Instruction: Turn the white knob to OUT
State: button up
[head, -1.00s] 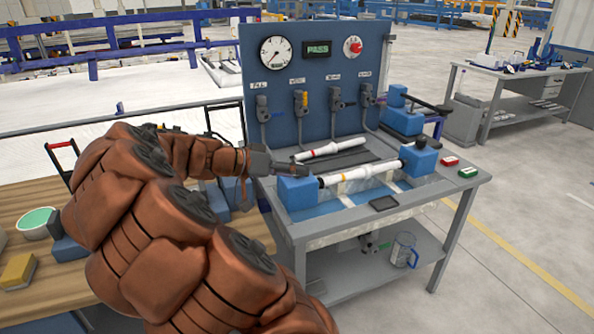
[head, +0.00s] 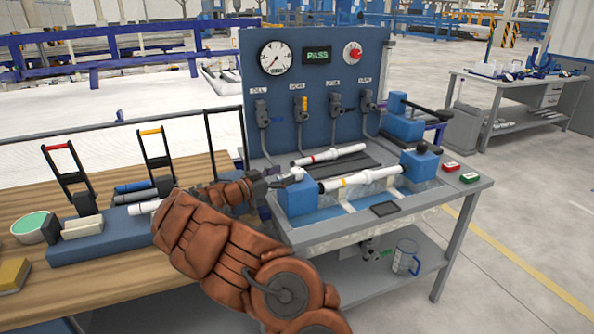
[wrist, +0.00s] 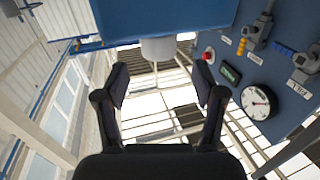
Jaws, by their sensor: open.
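A white cylindrical piece, which looks like the white knob (wrist: 158,48), sticks out from a blue block (wrist: 165,15) in the wrist view. My gripper (wrist: 161,82) is open, with its two fingers apart and the white piece beyond and between the tips, not gripped. In the head view my gripper (head: 284,181) is at the left end of the bench fixture, beside the left blue block (head: 298,200). A small white part shows by the gripper there. Any OUT marking is not readable.
A white pipe (head: 355,181) lies between the left block and the right blue block (head: 420,164). Another pipe (head: 330,155) lies behind it. The blue panel (head: 320,75) carries a gauge, a PASS display (head: 317,56), a red knob (head: 352,53) and several valves.

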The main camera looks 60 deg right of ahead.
aim_at(292, 172)
jog(key=shift+p+x, duration=0.6)
jog(key=shift+x, duration=2.35)
jog(key=shift+s, duration=0.1)
jog(key=shift+c, duration=0.4)
jog(key=c, duration=1.1)
